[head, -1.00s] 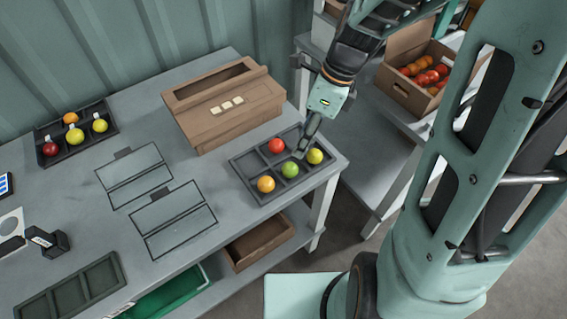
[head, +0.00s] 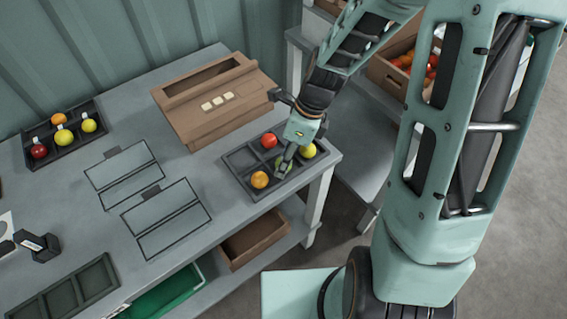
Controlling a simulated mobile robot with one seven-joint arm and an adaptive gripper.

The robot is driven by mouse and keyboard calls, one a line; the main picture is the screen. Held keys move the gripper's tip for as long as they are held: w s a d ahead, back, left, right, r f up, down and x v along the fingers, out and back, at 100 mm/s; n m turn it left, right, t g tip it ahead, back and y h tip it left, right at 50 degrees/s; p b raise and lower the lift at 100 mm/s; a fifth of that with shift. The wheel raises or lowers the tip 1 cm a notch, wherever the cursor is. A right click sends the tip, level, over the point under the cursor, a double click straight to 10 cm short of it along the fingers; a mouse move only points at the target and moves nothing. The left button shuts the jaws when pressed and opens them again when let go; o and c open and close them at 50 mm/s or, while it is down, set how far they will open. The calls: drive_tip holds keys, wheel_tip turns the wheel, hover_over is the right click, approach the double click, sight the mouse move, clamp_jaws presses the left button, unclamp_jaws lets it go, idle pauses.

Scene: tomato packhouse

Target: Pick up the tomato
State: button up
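A dark compartment tray (head: 238,160) at the table's right end holds several tomatoes. A red tomato (head: 269,141) is in its back row, an orange one (head: 260,180) at the front, and a yellow-green one (head: 308,150) at the right. A green tomato (head: 279,166) between them is mostly hidden by my gripper (head: 283,168). My gripper points down over the green tomato, its fingers at or just above it. Whether the fingers touch the tomato or how far apart they are cannot be told.
Another dark tray (head: 75,155) with several tagged tomatoes is at the left. Outlined panels (head: 165,215) lie mid-table. A crate of tomatoes (head: 385,75) stands at the back right.

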drive_tip(key=shift+c, duration=0.4)
drive_tip(key=c, duration=0.5)
drive_tip(key=shift+r, duration=0.15)
